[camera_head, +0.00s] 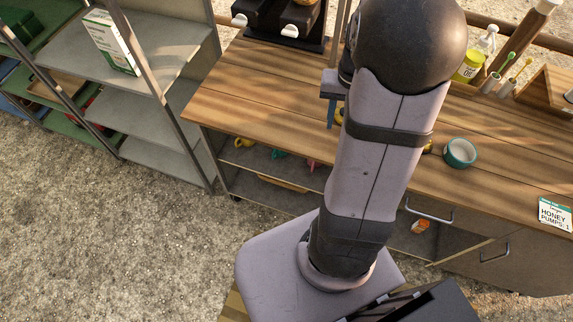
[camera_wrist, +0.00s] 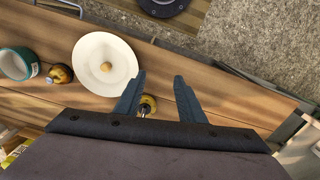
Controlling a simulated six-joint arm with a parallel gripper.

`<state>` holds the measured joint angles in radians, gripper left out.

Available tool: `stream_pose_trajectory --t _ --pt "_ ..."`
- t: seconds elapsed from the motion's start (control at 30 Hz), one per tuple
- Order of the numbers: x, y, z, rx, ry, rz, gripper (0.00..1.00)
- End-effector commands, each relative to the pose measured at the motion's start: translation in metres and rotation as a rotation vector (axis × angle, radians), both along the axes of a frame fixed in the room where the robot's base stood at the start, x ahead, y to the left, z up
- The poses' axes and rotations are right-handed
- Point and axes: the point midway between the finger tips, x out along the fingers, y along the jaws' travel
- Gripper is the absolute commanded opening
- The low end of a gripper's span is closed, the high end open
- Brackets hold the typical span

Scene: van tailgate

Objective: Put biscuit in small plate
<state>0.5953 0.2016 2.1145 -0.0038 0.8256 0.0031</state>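In the wrist view a round white plate (camera_wrist: 88,50) lies on the wooden counter. A small round tan piece, which looks like a biscuit (camera_wrist: 105,67), shows inside the plate's outline near its middle. My gripper (camera_wrist: 158,84) is open, its two dark fingers apart with nothing held between them. The plate is to the left of the fingers. A small yellow-brown round object (camera_wrist: 148,104) with a dark centre shows between and behind the fingers; I cannot tell what it is. In the head view my arm hides the plate and the biscuit.
A teal cup-like roll (camera_head: 459,153) stands on the counter (camera_head: 270,85), with a brown-gold round object (camera_wrist: 61,73) beside it in the wrist view. A yellow pump bottle (camera_head: 470,66) and brushes in holders stand at the back right. A honey label card (camera_head: 554,213) is at the right.

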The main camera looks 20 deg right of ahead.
Motion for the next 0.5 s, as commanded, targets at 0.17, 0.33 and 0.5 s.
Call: stream_pose_trajectory --t 0.17,0.33,0.5 --pt "-0.009 0.099 0.0 0.0 -0.002 0.269 0.36" --pt "-0.036 0.158 -0.005 0.001 -0.003 0.462 0.36" --pt "-0.056 0.185 -0.009 0.002 -0.002 0.568 0.36"
